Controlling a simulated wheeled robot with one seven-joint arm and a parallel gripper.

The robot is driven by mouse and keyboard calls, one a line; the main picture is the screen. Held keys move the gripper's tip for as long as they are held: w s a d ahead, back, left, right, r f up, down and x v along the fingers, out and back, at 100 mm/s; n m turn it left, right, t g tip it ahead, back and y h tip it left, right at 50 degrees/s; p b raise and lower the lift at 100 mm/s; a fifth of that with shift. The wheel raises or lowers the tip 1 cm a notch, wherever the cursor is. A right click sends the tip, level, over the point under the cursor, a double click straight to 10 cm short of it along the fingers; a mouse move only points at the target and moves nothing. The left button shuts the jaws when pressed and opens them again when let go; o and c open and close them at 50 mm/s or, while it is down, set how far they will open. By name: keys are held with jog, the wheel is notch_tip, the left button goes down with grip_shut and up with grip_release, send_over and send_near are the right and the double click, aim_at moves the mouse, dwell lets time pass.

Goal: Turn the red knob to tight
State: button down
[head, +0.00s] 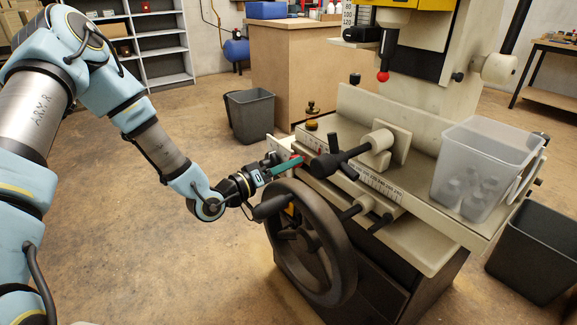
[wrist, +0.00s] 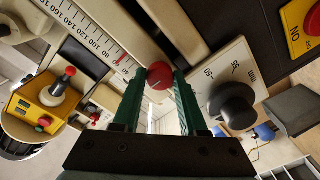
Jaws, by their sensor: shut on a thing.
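The red knob (wrist: 159,76) is small and round, with a pale line across its face. It sits beside a numbered scale (wrist: 97,42) on the machine. My gripper (wrist: 161,88) has its two green fingers shut on it, one at each side, in the wrist view. In the head view my gripper (head: 291,163) reaches in from the left to the machine's front left corner. Only a bit of the red knob (head: 297,157) shows there, mostly hidden by the fingers. I cannot read any tight marking.
A large black handwheel (head: 346,240) stands just below my gripper. A black clamp lever (head: 325,166) is close on the right. In the wrist view a black dial (wrist: 235,103) sits right of the fingers. A clear bin (head: 470,185) holds bottles. Floor on the left is open.

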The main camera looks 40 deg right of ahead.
jog(key=shift+m, duration=0.3)
jog(key=m+b, duration=0.7)
jog(key=m, duration=0.1)
jog(key=m+b, duration=0.7)
jog(key=m, duration=0.2)
jog(key=shift+w+f+g+h, duration=0.15)
jog(key=shift+g+h, duration=0.15)
jog(key=shift+m+b, duration=0.3)
jog(key=shift+b, duration=0.1)
jog(key=shift+c, duration=2.2)
grip_release()
jog(key=shift+a, duration=0.15)
